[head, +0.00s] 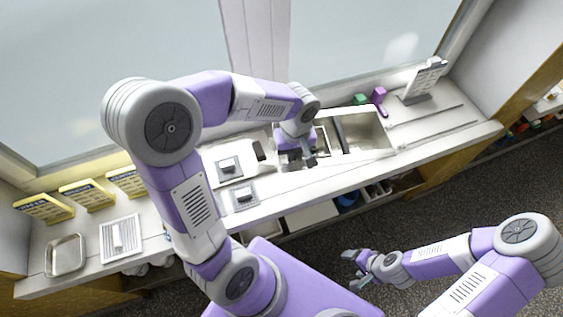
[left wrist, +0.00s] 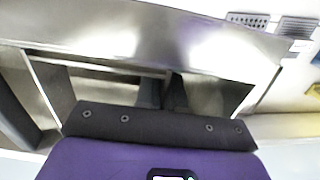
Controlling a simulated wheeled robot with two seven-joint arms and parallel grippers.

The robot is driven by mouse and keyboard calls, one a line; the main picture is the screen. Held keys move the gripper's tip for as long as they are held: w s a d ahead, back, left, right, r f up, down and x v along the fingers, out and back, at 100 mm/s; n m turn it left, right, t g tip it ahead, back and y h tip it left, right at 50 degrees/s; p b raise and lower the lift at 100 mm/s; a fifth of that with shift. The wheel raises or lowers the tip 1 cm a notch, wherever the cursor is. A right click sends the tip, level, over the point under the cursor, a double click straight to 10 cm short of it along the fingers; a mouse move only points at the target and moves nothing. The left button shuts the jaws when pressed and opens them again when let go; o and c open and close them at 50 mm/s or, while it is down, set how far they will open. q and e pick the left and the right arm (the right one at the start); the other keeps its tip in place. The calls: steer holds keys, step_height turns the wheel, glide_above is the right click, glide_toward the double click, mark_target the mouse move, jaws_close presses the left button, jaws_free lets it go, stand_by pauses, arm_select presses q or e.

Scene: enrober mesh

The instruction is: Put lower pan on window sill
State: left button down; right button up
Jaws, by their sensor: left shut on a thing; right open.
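My left gripper (head: 300,157) is over the counter beside the sink, under my bent left arm. It is shut on a shiny metal piece (left wrist: 130,32), which fills the upper part of the left wrist view. This looks like a pan wall, but I cannot tell for sure which pan it is. The fingers (left wrist: 163,92) show dark against it, and their tips are hard to make out. The pale window sill (head: 82,170) runs along the foot of the window, partly hidden by my arm. My right gripper (head: 357,262) is open and empty above the dark floor.
A sink basin (head: 366,132) lies right of my left gripper. Two small grey devices (head: 230,167) are left of it. A metal tray (head: 66,256), a ribbed white rack (head: 120,238) and yellow cards (head: 43,207) stand at left. A stand (head: 423,80) is at the back right.

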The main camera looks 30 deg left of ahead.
arm_select(q)
steer(key=shift+s+a+r+n, duration=0.1)
steer(key=shift+s+a+n, duration=0.15)
steer(key=shift+n, duration=0.65)
step_height(320, 180, down, 10)
steer(key=b, duration=0.2)
steer(key=shift+r+b, duration=0.15)
steer(key=shift+b, duration=0.25)
steer(key=shift+s, duration=0.1)
steer(key=shift+f, duration=0.2)
steer(key=c, duration=1.3)
jaws_free()
steer(key=shift+s, duration=0.1)
steer(key=shift+o, duration=0.2)
